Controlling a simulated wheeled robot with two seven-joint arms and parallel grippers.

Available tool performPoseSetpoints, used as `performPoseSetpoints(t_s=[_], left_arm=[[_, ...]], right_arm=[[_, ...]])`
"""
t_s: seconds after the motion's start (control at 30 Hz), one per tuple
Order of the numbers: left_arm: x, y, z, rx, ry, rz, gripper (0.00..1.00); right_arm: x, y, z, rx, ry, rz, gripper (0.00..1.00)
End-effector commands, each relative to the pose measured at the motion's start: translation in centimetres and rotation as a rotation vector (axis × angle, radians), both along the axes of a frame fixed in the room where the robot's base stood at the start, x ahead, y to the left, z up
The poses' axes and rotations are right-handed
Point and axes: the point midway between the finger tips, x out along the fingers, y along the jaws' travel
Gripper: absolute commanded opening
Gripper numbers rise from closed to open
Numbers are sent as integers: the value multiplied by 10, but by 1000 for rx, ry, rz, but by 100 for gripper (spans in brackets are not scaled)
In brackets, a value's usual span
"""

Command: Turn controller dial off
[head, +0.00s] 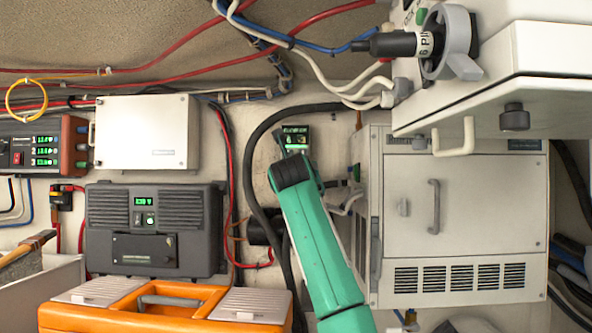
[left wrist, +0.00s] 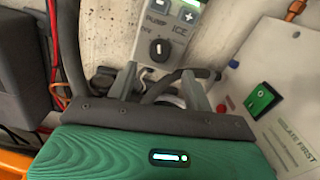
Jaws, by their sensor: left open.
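The controller (head: 295,137) is a small box with a lit green display on the back wall, just beyond my left gripper (head: 292,156) in the head view. In the left wrist view the grey controller panel (left wrist: 181,32) has a round black dial (left wrist: 160,49) with a short white pointer mark, standing roughly upright. Plus and minus buttons sit above it. My left gripper (left wrist: 159,72) is open, its two grey fingers apart and just below the dial in the picture, with nothing visibly held. Contact cannot be told. The lower part of the controller is partly hidden. My right gripper is not in view.
A black cable (head: 262,135) loops left of the controller. A white cabinet (head: 465,210) stands right, with a green rocker switch (left wrist: 262,99) on its side. A grey unit (head: 155,228) and an orange toolbox (head: 165,306) are left. A white housing (head: 500,85) overhangs upper right.

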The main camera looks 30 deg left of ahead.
Motion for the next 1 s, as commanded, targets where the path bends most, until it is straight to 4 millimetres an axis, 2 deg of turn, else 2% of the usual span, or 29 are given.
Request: performPoseSetpoints(t_s=[0.1, 0.3, 0.7, 0.93, 1.0], left_arm=[[20, 13, 4, 1, 4, 2, 51], [39, 25, 2, 1, 1, 1, 51], [45, 28, 0, 2, -1, 1, 51], [45, 28, 0, 2, -1, 1, 6], [45, 28, 0, 2, -1, 1, 6]], right_arm=[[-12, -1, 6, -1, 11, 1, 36], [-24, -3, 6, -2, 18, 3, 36], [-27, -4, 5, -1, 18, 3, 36], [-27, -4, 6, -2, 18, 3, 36], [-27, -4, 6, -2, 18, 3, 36]])
